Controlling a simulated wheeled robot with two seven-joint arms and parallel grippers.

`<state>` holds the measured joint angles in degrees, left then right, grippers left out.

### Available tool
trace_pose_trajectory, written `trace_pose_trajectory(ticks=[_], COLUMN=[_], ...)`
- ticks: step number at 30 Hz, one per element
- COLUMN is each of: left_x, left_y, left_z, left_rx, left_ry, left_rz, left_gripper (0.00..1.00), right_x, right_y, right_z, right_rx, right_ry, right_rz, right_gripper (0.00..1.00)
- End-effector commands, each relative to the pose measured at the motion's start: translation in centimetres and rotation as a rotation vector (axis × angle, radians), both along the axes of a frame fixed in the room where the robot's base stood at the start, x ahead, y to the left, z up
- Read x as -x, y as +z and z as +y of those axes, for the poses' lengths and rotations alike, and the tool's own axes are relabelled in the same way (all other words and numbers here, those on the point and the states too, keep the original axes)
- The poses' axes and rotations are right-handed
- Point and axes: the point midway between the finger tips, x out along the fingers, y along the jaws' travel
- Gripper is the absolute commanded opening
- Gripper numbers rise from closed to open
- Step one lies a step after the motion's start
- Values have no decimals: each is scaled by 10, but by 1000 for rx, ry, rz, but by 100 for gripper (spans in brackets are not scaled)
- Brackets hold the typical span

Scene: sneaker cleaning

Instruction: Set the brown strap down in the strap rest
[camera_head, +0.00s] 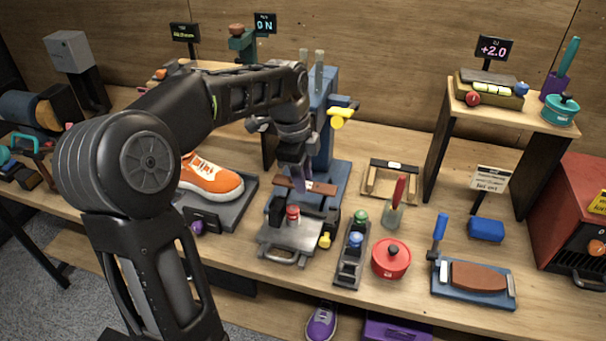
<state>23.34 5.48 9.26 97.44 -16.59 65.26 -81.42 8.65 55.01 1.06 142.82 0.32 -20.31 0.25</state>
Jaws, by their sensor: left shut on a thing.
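My left gripper (301,180) comes down from above over the blue press stand in the middle of the bench. It is shut on the brown strap (325,188), a short flat bar lying crosswise under the fingers. The arm partly hides the fingertips, and I cannot tell whether the strap touches what is below. A light wooden U-shaped holder (372,190) with a dark back bar, apparently the strap rest, stands to the right of the strap. Its gap looks empty. My right gripper is not in view.
A metal plate (290,236) with a red-topped knob lies in front of the gripper. A glass with a red-handled tool (394,205) stands before the wooden holder. A red pot (391,258), a tray of bottles (349,262) and an orange sneaker (211,179) are nearby.

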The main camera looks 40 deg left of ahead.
Motion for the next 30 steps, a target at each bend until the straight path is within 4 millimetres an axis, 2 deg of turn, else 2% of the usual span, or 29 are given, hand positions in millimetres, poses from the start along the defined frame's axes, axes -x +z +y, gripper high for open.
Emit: trace_pose_trajectory(ticks=[1, 3, 18, 30], left_x=[0, 0, 0, 0], left_y=[3, -7, -51, -57], left_z=[0, 0, 0, 0], left_rx=[3, 3, 2, 1], left_ry=[-2, -2, 0, 0], left_rz=[6, 5, 5, 4], left_gripper=[0, 0, 0, 0], right_x=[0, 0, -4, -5], right_y=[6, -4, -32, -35], right_z=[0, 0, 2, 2], right_rx=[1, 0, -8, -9], right_ry=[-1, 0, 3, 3], right_rz=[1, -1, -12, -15], right_gripper=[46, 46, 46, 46])
